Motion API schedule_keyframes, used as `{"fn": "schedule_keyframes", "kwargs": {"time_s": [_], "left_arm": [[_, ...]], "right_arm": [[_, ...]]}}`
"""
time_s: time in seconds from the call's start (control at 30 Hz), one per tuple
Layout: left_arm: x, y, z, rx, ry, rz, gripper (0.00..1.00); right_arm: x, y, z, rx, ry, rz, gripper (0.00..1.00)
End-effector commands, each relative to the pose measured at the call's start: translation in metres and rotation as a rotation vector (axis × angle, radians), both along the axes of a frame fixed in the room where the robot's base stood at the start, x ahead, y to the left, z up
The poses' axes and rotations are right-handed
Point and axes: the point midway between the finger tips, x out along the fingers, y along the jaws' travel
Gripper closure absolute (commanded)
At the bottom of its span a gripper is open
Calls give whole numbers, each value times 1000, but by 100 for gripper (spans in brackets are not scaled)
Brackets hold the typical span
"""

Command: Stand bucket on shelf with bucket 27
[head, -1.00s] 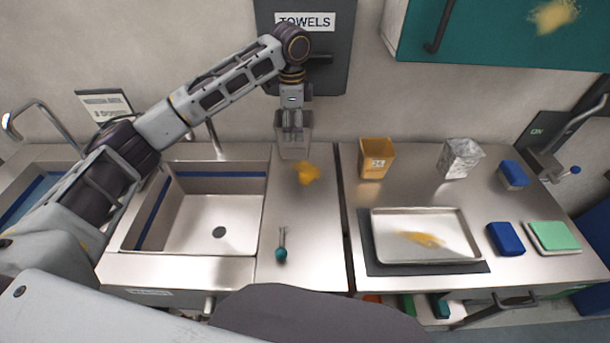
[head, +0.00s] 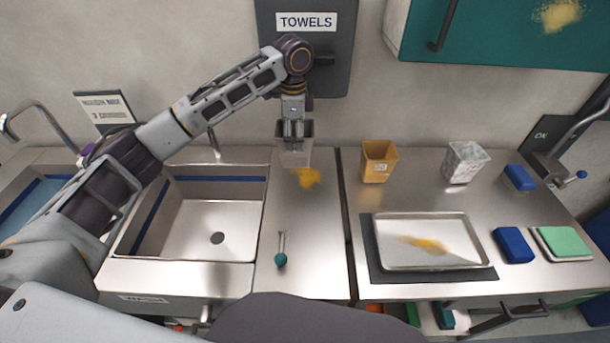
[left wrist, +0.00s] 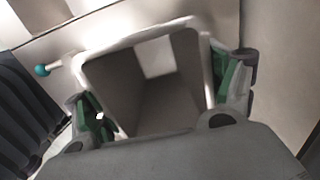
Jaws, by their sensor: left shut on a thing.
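My left gripper (head: 293,134) is shut on a pale grey, open-topped square bucket (head: 294,157). The bucket hangs upright or nearly so over the back of the counter strip right of the sink; I cannot tell whether its base touches the steel. In the left wrist view the bucket (left wrist: 145,85) shows its empty inside, with the green-padded fingers on both sides of it. An orange bucket (head: 377,165) with a small label stands on the right counter; its number is not readable now. No bucket reading 27 can be made out. My right gripper is out of view.
A marbled grey container (head: 464,161), a metal tray (head: 430,256) with an orange smear, blue blocks (head: 513,245) and a green pad (head: 566,242) occupy the right counter. A teal-ended tool (head: 281,256) and an orange spill (head: 308,178) lie near the sink (head: 210,225).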

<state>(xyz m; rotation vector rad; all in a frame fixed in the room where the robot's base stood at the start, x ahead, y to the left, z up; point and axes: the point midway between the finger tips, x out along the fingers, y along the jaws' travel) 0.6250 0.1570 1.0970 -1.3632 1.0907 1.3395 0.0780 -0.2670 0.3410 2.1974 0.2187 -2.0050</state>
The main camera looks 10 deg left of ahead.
Motion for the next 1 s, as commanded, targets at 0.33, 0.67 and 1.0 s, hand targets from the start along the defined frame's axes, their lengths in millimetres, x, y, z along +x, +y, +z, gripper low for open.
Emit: {"fn": "schedule_keyframes", "kwargs": {"time_s": [0.33, 0.67, 1.0], "left_arm": [[0, 1, -29, 1, 1, 1, 60], [0, 0, -49, -1, -2, 0, 60], [0, 0, -53, 0, -1, 0, 60]], "right_arm": [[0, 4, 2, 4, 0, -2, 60], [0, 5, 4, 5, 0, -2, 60], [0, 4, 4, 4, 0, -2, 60]]}}
